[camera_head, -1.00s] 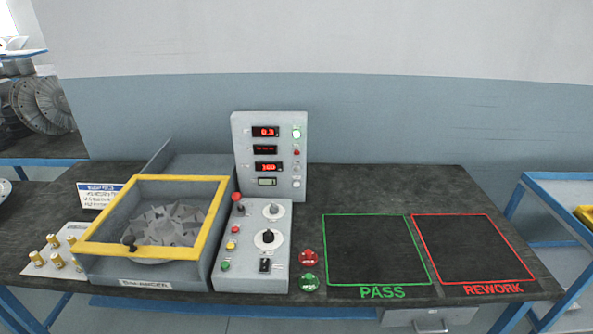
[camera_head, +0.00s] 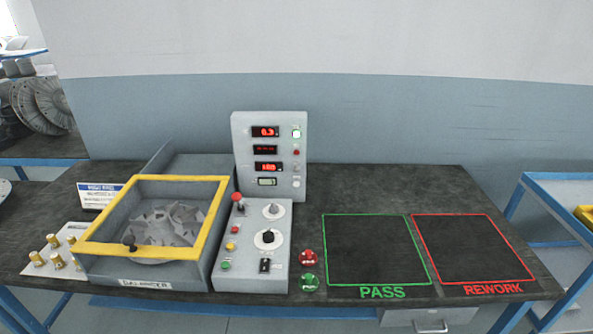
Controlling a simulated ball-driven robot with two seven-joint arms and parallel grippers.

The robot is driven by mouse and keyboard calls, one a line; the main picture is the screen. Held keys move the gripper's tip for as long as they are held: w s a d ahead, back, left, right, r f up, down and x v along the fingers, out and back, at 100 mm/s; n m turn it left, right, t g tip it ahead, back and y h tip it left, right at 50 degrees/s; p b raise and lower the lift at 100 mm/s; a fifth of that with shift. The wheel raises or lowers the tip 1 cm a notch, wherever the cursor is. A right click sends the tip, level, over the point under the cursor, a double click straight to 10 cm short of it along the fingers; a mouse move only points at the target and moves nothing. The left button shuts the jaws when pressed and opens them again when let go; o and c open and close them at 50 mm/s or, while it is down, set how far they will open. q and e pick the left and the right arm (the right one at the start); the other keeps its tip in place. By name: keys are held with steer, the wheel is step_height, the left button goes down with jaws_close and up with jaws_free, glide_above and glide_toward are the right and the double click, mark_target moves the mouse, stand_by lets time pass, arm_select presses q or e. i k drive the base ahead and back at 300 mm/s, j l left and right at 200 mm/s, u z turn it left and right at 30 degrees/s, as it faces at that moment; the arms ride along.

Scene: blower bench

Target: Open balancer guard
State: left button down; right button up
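The balancer (camera_head: 146,284) is a grey open-topped box at the left of the bench. Its guard (camera_head: 205,237) is a yellow frame lying over the top of the box, down, with a small dark knob (camera_head: 130,246) at its front left. A grey bladed rotor (camera_head: 165,222) shows inside through the frame. Neither of my grippers is in view.
A grey control panel (camera_head: 252,250) with buttons and dials stands right of the balancer, with a display tower (camera_head: 270,155) behind it. Brass weights (camera_head: 57,262) sit on a plate at left. The green PASS area (camera_head: 375,250) and red REWORK area (camera_head: 470,250) are empty.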

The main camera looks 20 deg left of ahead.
mark_target(127, 248)
steer(key=u, duration=1.45)
